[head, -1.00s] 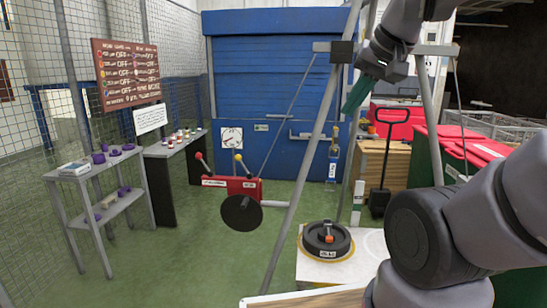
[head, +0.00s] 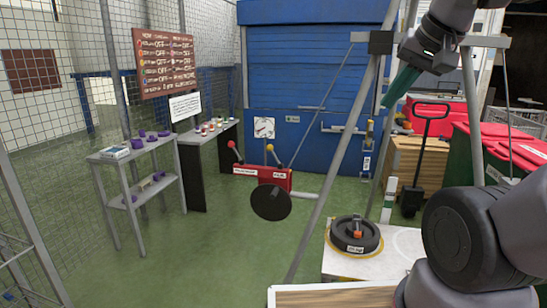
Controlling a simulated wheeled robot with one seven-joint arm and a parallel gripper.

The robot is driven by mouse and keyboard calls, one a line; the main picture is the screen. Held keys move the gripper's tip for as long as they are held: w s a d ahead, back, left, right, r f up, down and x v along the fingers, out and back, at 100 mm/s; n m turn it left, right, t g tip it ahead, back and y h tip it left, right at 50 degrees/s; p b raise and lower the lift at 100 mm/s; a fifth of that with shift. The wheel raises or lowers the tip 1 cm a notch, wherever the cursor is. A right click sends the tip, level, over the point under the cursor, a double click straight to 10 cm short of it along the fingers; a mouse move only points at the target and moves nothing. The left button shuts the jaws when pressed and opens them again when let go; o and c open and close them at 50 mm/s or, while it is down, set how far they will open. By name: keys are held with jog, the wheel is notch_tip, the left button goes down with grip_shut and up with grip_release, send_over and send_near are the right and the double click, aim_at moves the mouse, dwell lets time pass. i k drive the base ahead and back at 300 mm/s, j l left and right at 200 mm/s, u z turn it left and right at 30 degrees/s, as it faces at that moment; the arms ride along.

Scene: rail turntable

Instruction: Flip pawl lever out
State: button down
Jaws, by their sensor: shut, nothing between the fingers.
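A round black turntable-like disc (head: 346,240) lies on a pale platform at the lower right of the middle. A small orange lever-like part (head: 358,229) stands on top of it; I cannot tell whether this is the pawl lever or how it is set. A red box (head: 262,178) farther back carries two levers, one with a red knob (head: 231,145) and one with a yellow knob (head: 270,148). My gripper (head: 388,101) hangs at the upper right, its green fingers shut and empty. In the picture it is above the disc, clearly apart from it and from the levers.
Grey slanted frame legs (head: 340,150) stand between me and the red box. A dark round plate (head: 271,202) is in front of that box. A grey shelf (head: 141,165) with purple items is at left. Green floor is clear at left.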

aim_at(269, 147)
jog(key=i+j, duration=0.9)
jog(key=i, duration=0.15)
jog(key=j+u, duration=0.05)
